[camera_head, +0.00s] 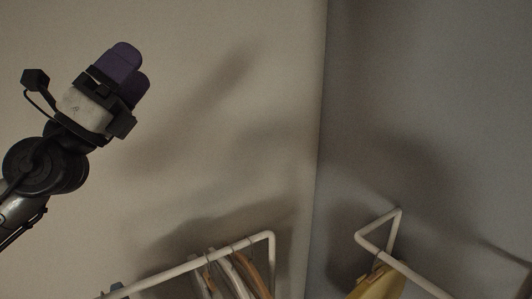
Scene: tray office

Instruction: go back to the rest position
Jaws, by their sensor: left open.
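My left gripper (125,72) is in the upper left of the head view, on my arm that comes in from the left edge. Its two dark purple fingers point up and to the right. It is open, with nothing seen between the fingers, and is apart from the rack and the walls. My right gripper is not in view.
A white clothes rail (190,266) with several hanging garments (233,274) is at the bottom centre. A second white rail (420,280) with a yellow garment (378,284) is at the lower right. A beige wall (240,120) and a grey wall (430,110) meet at a corner.

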